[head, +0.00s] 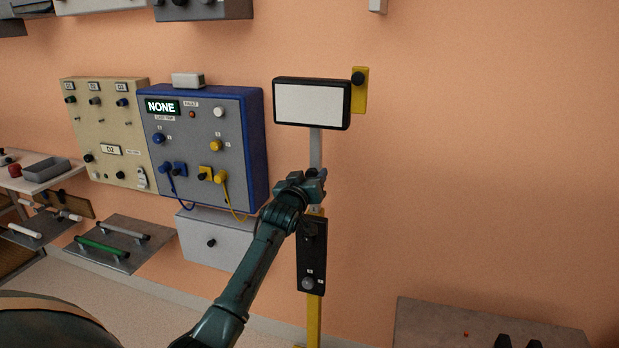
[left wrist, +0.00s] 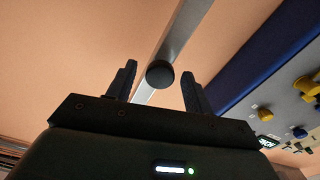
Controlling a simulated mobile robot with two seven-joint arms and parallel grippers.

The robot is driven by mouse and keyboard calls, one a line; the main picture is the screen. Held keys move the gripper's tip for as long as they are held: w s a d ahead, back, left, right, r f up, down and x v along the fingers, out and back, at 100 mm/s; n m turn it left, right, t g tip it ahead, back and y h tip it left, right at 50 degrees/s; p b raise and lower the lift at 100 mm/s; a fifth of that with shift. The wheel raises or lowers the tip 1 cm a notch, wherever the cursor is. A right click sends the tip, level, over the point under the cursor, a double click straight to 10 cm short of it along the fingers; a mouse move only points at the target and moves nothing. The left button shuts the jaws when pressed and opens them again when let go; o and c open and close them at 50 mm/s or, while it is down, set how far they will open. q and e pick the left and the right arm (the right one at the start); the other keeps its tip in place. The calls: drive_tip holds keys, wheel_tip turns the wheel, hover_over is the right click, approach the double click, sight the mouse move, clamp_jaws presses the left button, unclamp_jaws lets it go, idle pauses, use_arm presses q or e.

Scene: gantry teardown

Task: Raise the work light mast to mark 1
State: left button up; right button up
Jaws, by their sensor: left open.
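The work light (head: 312,103) is a white panel in a black frame on top of a grey mast (head: 316,150). The mast rises from a yellow post (head: 314,322) that carries a black box (head: 311,262) with small labels and a round grey knob (head: 307,283). My left gripper (head: 312,180) is in front of the mast, below the light, hiding part of the mast. In the left wrist view my left gripper (left wrist: 158,82) is open. A round dark knob (left wrist: 160,73) on the grey mast (left wrist: 183,30) shows between its fingers. Contact cannot be told. Height marks are not readable.
A blue-sided panel (head: 256,150) reading NONE, with knobs and looped cables, is left of the mast. A beige panel (head: 105,130) hangs farther left. A grey box (head: 220,238) sits below. A grey surface (head: 440,325) is at lower right. The wall right of the mast is bare.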

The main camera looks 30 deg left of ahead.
use_arm(q)
drive_tip(key=b+v, duration=0.1)
drive_tip(key=v, duration=1.2)
drive_tip(key=shift+s, duration=0.1)
drive_tip(key=s+d+f+m+g+h, duration=0.25)
drive_tip(key=s+d+f, duration=0.3)
drive_tip(key=f, duration=0.35)
drive_tip(key=s+d+f+m+g+h, duration=0.1)
drive_tip(key=s+d+f+m+h, duration=0.2)
drive_tip(key=d+f, duration=0.5)
drive_tip(key=s+d+f+m+g+h, duration=0.1)
drive_tip(key=s+d+f, duration=0.3)
drive_tip(key=s+f, duration=0.2)
drive_tip(key=s+d+f+m+g+h, duration=0.1)
drive_tip(key=s+d+f, duration=0.4)
drive_tip(key=s, duration=0.6)
drive_tip(key=shift+s+f+m+g, duration=0.2)
drive_tip(key=shift+f+m+g, duration=0.35)
drive_tip(key=shift+g, duration=0.1)
